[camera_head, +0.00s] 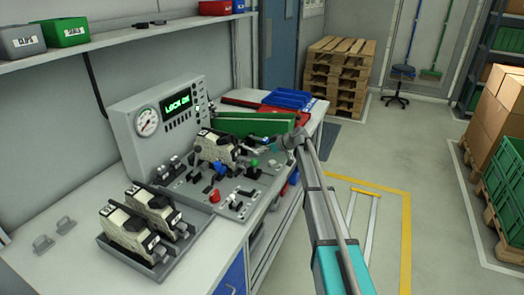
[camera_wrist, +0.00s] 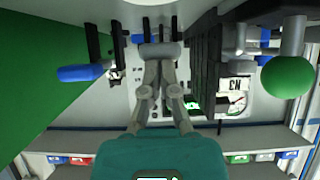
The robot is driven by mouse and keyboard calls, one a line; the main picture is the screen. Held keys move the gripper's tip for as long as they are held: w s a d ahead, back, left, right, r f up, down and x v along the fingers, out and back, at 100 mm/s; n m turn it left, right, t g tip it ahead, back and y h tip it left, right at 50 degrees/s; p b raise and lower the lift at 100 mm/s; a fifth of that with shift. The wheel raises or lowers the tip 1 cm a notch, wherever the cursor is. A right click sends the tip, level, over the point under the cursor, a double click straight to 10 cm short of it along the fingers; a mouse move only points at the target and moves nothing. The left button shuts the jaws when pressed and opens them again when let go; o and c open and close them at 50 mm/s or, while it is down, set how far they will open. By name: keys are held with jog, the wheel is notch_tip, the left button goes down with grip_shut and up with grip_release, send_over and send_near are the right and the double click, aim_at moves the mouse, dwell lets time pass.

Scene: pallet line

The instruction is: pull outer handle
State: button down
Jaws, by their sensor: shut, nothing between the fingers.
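A test station (camera_head: 165,115) with a gauge and a lit green display stands on the bench. A cream and black device (camera_head: 212,148) sits in its fixture. Blue-tipped (camera_head: 219,168) and green-tipped (camera_head: 254,163) levers are beside the device. The wrist view shows a blue handle (camera_wrist: 82,73) at left and a green knob (camera_wrist: 287,76) at right. My gripper (camera_wrist: 158,52) is shut and empty, between black upright plates by a grey crosswise piece. Contact with that piece cannot be told. In the head view my gripper (camera_head: 264,147) reaches in from the right. Which lever is the outer handle is unclear.
Two similar devices (camera_head: 138,228) sit in a tray on the near bench. A green panel (camera_head: 255,124) and blue bin (camera_head: 289,99) are behind the fixture. A red emergency button (camera_head: 214,195) is in front. Floor to the right is clear near the yellow line (camera_head: 405,235).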

jog(key=shift+s+d+r+p, duration=0.1)
jog(key=shift+d+r+p, duration=0.05)
jog(key=shift+r+p, duration=0.3)
jog(key=shift+s+d+r+p, duration=0.1)
jog(key=shift+d+r+p, duration=0.1)
jog(key=shift+r, duration=0.3)
jog(key=d+f+p+v, duration=0.1)
jog(key=p+v, duration=0.2)
jog(key=v, duration=0.6)
jog(key=shift+s+d+f, duration=0.2)
jog(key=shift+s+d, duration=0.15)
jog(key=shift+s, duration=0.05)
jog(key=s+d+f+m+g+h+p, duration=0.1)
jog(key=s+m+h, duration=0.4)
jog(key=s, duration=1.4)
jog(key=s+d+f+m+g+h+p, duration=0.1)
jog(key=s+d+f+m+g+h, duration=0.2)
jog(key=s, duration=1.7)
notch_tip(320, 180, down, 2)
jog(key=m+g+h, duration=0.1)
jog(key=m+h, duration=0.1)
jog(key=m, duration=0.2)
jog(key=shift+f+m+p, duration=0.2)
jog(key=shift+m+p, duration=0.1)
jog(key=shift+p, duration=0.1)
